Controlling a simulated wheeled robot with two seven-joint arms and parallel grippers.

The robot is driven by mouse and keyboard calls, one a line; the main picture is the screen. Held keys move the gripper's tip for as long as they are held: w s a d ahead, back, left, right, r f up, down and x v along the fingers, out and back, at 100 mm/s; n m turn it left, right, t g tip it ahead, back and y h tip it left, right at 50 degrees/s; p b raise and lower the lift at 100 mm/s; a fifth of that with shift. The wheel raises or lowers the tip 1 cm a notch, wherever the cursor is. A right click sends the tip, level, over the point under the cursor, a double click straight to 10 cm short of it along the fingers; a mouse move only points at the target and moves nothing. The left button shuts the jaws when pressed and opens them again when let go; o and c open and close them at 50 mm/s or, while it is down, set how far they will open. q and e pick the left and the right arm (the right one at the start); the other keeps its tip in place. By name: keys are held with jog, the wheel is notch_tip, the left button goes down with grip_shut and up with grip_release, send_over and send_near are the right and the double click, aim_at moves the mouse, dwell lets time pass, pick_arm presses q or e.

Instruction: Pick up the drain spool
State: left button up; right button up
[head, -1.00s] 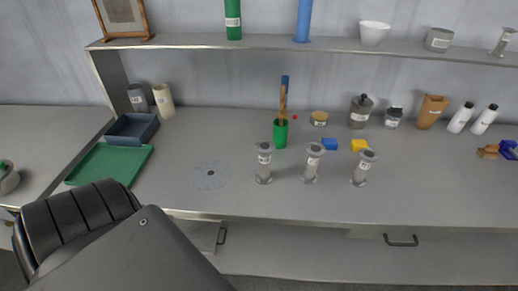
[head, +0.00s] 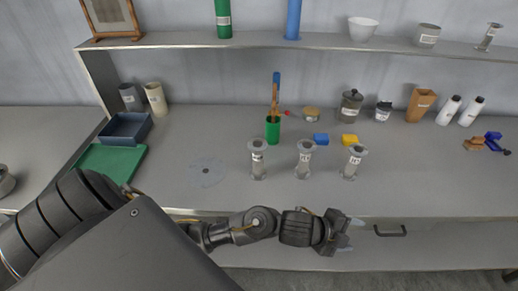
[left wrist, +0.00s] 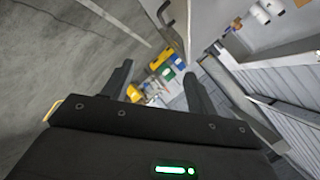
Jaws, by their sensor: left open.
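Three grey flanged spools stand upright in a row near the front of the bench: a left spool (head: 258,160), a middle spool (head: 304,160) and a right spool (head: 352,162). Each has a small label that is too small to read, so I cannot tell which is the drain spool. A similar flanged piece (head: 489,38) stands on the shelf at the right. My left gripper (head: 350,234) is open and empty in front of the bench edge, below the right spool and apart from it. Its two fingers also show in the left wrist view (left wrist: 158,69). My right gripper is not in view.
A flat clear disc (head: 207,172) lies left of the spools. A drawer handle (head: 390,231) is right of my gripper. The bench front right is clear.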

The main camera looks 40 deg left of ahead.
pick_arm(q)
jog(key=w+d+r+m+g+h, duration=0.1)
jog(key=d+r+m+g+h, duration=0.25)
jog(key=m, duration=0.75)
notch_tip(320, 180, up, 16)
jog(key=m+g+y, duration=0.6)
jog(key=m+y, duration=0.5)
jog(key=m, duration=0.4)
send_over(258, 144)
jog(key=shift+t, duration=0.25)
jog(key=f, duration=0.5)
jog(key=shift+a+f, duration=0.2)
jog(key=shift+f, duration=0.2)
jog(key=shift+s+d+f, duration=0.1)
jog(key=shift+f, duration=0.05)
jog(key=shift+f+p, duration=0.5)
jog(key=shift+f, duration=1.9)
